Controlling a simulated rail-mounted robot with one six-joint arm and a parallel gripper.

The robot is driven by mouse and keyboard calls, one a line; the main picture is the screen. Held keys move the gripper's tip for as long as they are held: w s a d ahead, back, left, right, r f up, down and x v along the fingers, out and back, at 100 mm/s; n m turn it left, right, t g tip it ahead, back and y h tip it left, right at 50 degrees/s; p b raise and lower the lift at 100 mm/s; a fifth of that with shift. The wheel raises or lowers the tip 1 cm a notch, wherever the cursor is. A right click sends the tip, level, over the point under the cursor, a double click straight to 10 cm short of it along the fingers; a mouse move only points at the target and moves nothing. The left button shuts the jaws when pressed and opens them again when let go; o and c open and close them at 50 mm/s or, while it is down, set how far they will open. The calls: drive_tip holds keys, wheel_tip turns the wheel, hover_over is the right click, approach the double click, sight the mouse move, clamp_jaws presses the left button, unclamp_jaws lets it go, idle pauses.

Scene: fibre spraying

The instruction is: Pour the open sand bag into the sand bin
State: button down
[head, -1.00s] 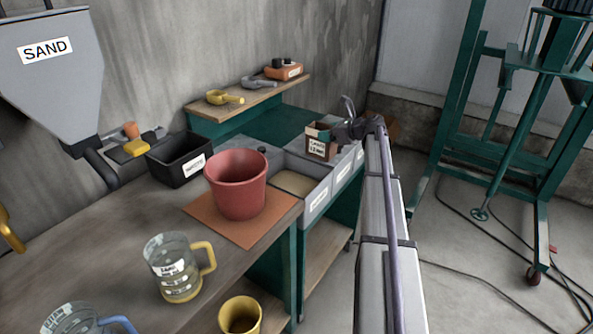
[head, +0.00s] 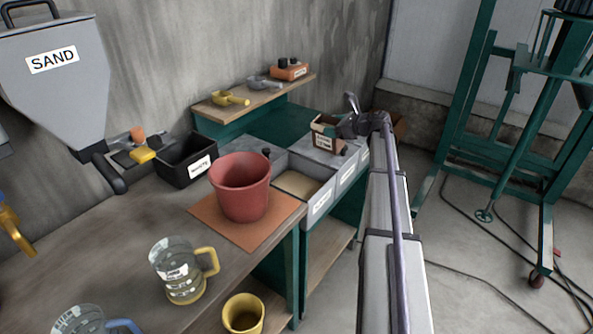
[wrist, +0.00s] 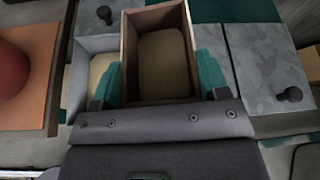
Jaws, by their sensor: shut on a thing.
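My gripper (head: 338,128) is shut on the open sand bag (head: 326,139), a brown box-shaped pack with a white label. It hangs above the row of grey bins, over the lidded part just behind the open bin. In the wrist view the bag (wrist: 129,52) stands between the two teal fingers (wrist: 162,80), its open top facing the camera and pale sand inside. The open grey bin (head: 318,202) holds sand-coloured material; I cannot read its label. It shows partly behind the bag at left in the wrist view (wrist: 95,44).
A red bucket (head: 241,188) on an orange mat (head: 270,232) stands left of the open bin. A black box (head: 187,165), a clear jug (head: 178,268) and a yellow cup (head: 243,314) are nearby. A grey hopper marked SAND (head: 60,85) hangs at left. Grey lids with knobs (wrist: 293,94) flank the bag.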

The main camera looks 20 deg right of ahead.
sight(329, 140)
drive_tip(key=shift+s+a+f+n+b, duration=0.15)
drive_tip(key=shift+a+f+b, duration=0.2)
drive_tip(key=shift+b, duration=0.3)
drive_tip(key=shift+s+a+f+n+b, duration=0.1)
drive_tip(key=shift+s+f+n+b, duration=0.05)
drive_tip(key=shift+f+b, duration=0.4)
drive_tip(key=shift+s+a+f+n+h+b, duration=0.15)
drive_tip(key=shift+a+f+n+h+b, duration=0.25)
drive_tip(key=shift+b, duration=0.25)
drive_tip(key=shift+s+a+f+n+t+h+b, duration=0.3)
drive_tip(key=shift+s+a+f+n+t+b, duration=0.2)
drive_tip(key=shift+a+n+t+b, duration=0.15)
drive_tip(key=shift+a, duration=0.15)
drive_tip(key=shift+s+a+f+n+h+b, duration=0.35)
drive_tip(key=shift+a+n+b, duration=0.2)
drive_tip(key=shift+b, duration=0.1)
drive_tip(key=shift+s+a+r+n+t, duration=0.1)
drive_tip(key=shift+a+r+n+t, duration=0.15)
drive_tip(key=shift+n+t, duration=0.3)
drive_tip(key=shift+s+a+f+n+t+h+b, duration=0.2)
drive_tip(key=shift+f+n+t+h+b, duration=0.2)
drive_tip(key=shift+f+n+b, duration=0.85)
drive_tip(key=shift+s+a+f+n+t+h+b, duration=0.2)
drive_tip(key=shift+f+n+t+b, duration=0.45)
drive_tip(key=shift+b, duration=1.1)
